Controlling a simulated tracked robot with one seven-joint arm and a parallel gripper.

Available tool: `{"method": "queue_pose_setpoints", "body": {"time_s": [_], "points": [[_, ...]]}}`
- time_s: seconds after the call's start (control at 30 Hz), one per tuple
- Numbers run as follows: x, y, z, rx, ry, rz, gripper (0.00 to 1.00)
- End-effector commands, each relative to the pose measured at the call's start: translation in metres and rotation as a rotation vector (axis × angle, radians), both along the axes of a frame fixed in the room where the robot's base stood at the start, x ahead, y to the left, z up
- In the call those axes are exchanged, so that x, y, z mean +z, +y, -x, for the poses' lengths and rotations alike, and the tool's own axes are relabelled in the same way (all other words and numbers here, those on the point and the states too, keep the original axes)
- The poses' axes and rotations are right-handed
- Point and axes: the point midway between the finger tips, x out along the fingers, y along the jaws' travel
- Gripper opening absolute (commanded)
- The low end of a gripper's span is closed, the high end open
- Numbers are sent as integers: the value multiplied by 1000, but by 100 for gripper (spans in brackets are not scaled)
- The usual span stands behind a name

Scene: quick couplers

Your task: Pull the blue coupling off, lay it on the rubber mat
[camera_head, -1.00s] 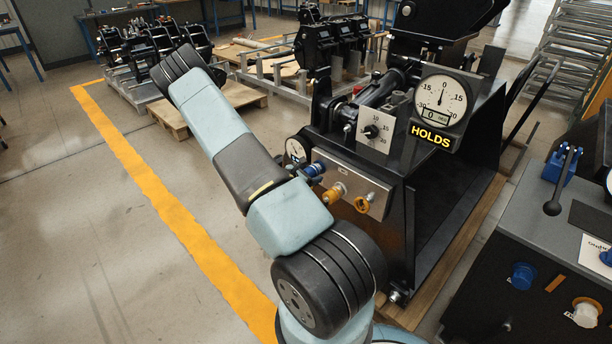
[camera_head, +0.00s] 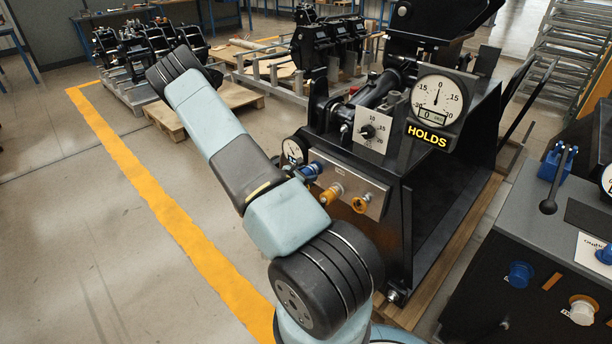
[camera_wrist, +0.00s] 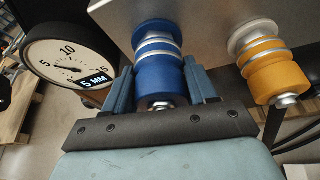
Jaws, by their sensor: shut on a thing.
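The blue coupling (camera_wrist: 158,72) sits at the metal panel (camera_wrist: 200,25), its back end against the panel face. My gripper (camera_wrist: 162,88) has one finger on each side of the coupling's front part and is shut on it. In the head view the blue coupling (camera_head: 309,171) shows at the panel's left end, partly behind my arm, and my gripper is mostly hidden there. A dark flat rectangle, perhaps the rubber mat (camera_head: 590,217), lies on the grey bench top at the right, with nothing seen on its visible part.
A yellow coupling (camera_wrist: 268,70) sits right of the blue one, close to my gripper. A round gauge (camera_wrist: 72,60) reading 5 MM is close on the left. A larger dial (camera_head: 438,97) reads HOLDS. A lever (camera_head: 553,190) stands on the grey bench (camera_head: 530,222) beside the dark rectangle.

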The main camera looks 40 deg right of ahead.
Motion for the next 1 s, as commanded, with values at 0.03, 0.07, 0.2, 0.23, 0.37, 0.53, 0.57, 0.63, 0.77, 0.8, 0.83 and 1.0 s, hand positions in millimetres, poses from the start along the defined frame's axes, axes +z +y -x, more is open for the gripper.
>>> {"method": "queue_pose_setpoints", "body": {"time_s": [0.03,0.07,0.2,0.23,0.37,0.53,0.57,0.63,0.77,0.8,0.83,1.0], "points": [[0,0,-1,0,-1,1,41],[0,0,-1,0,-1,1,38],[1,0,-1,0,-1,1,25],[1,0,-1,0,-1,1,22],[1,0,-1,0,-1,1,20],[0,3,0,2,-1,1,20],[1,4,0,2,-1,1,20],[0,7,0,2,-1,0,20],[0,11,0,2,-1,0,20],[0,12,0,2,-1,0,20],[1,13,0,2,-1,0,20],[0,19,1,1,-1,0,20]]}}
